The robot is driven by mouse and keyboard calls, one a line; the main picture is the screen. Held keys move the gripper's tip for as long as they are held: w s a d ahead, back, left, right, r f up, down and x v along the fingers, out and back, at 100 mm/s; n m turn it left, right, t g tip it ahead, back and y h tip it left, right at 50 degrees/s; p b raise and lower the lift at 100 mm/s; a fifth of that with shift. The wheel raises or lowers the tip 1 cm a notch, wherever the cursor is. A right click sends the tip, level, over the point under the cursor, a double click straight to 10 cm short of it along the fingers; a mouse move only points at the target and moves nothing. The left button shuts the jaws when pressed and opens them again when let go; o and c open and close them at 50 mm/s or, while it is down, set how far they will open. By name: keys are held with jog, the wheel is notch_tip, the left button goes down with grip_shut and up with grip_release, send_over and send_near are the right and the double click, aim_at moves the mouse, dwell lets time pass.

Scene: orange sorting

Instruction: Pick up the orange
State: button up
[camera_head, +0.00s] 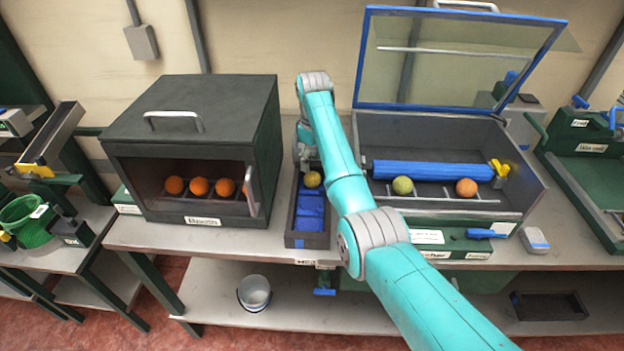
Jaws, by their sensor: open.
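Three oranges sit in a row inside the dark box on the left: a left one (174,185), a middle one (199,186) and a right one (225,187). A yellowish-orange fruit (313,179) lies at the far part of the narrow tray (309,240) with blue compartments. In the open machine on the right are a greenish fruit (402,185) and an orange (466,187). My gripper (307,166) is open, pointing down just above or beside the yellowish fruit. My arm partly hides it, and I cannot tell whether the fingers touch the fruit.
The machine's blue-framed clear lid (455,60) stands raised over a blue roller (430,171). A bucket (254,293) stands on the lower shelf. The bench front (190,238) is clear.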

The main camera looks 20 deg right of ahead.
aim_at(312, 173)
jog(key=shift+w+f, duration=0.1)
jog(key=shift+f, duration=2.9)
jog(key=c, duration=0.9)
